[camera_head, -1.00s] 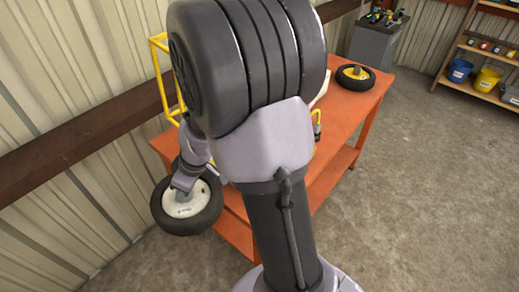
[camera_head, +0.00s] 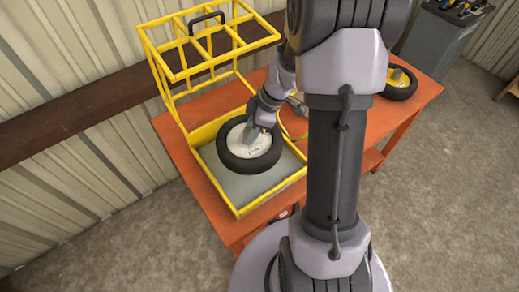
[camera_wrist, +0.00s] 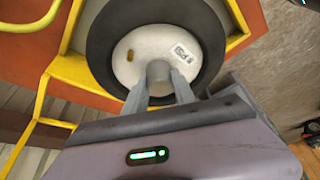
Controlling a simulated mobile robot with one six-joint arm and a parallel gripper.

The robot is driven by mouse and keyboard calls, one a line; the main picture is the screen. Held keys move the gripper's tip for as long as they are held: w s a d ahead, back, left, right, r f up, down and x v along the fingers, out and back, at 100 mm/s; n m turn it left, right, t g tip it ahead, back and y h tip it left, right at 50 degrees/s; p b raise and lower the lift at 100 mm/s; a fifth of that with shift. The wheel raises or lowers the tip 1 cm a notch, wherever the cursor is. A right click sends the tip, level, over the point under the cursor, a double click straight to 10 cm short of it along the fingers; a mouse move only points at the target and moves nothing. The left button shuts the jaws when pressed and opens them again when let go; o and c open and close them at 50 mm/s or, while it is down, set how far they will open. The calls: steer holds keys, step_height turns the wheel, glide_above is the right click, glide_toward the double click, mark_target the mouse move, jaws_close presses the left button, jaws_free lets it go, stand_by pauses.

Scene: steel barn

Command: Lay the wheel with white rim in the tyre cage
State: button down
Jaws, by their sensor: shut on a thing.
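The wheel with white rim (camera_head: 249,147) has a black tyre and is over the open tyre cage, towards its back right part. My gripper (camera_head: 261,120) is shut on the middle of this wheel; the wrist view shows the fingers (camera_wrist: 158,80) closed on the hub of the white rim (camera_wrist: 140,52). The tyre cage (camera_head: 215,192) is a yellow frame with a grey floor on the orange table, its barred lid (camera_head: 207,45) raised at the back. I cannot tell whether the wheel touches the cage floor.
A second wheel with a yellow rim (camera_head: 399,82) lies at the right end of the orange table (camera_head: 415,101). A grey cabinet (camera_head: 441,42) stands behind it. A corrugated wall (camera_head: 60,160) with a brown beam runs along the left.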

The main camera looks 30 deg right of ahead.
mark_target(250, 147)
steer(key=f+b, duration=0.2)
steer(key=f, duration=0.5)
steer(key=shift+a, duration=0.2)
steer(key=shift+f, duration=0.25)
steer(key=c, duration=1)
jaws_free()
steer(key=shift+r, duration=0.15)
